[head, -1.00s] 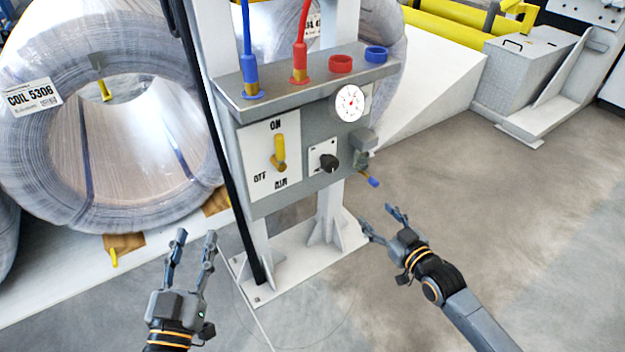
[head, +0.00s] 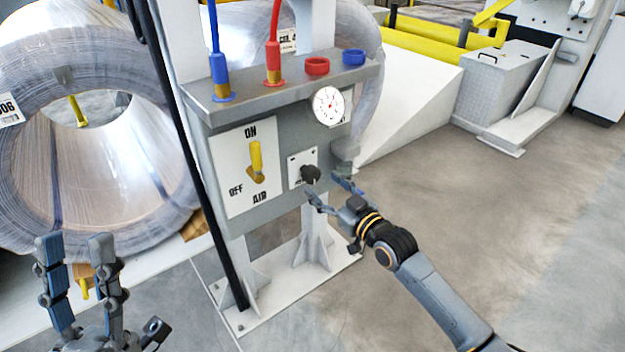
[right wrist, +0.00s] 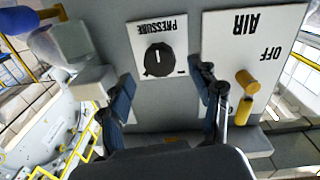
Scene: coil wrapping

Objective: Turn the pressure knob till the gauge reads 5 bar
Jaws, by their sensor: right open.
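The black pressure knob (head: 310,174) sits on a white plate on the front of the grey panel. In the right wrist view the knob (right wrist: 159,60) shows its pointer line, and the plate reads PRESSURE upside down. The round white gauge (head: 329,105) with a red needle is above the knob; its reading is too small to tell. My right gripper (head: 335,190) is open just below and in front of the knob; in the right wrist view its fingers (right wrist: 168,95) stand apart on either side, not touching it. My left gripper (head: 75,245) is open and empty at lower left.
A yellow air lever (head: 257,162) is left of the knob. A grey valve block (head: 345,152) protrudes to its right. Blue (head: 219,72) and red (head: 273,60) hoses rise from the panel top. A wrapped coil (head: 100,140) stands at left.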

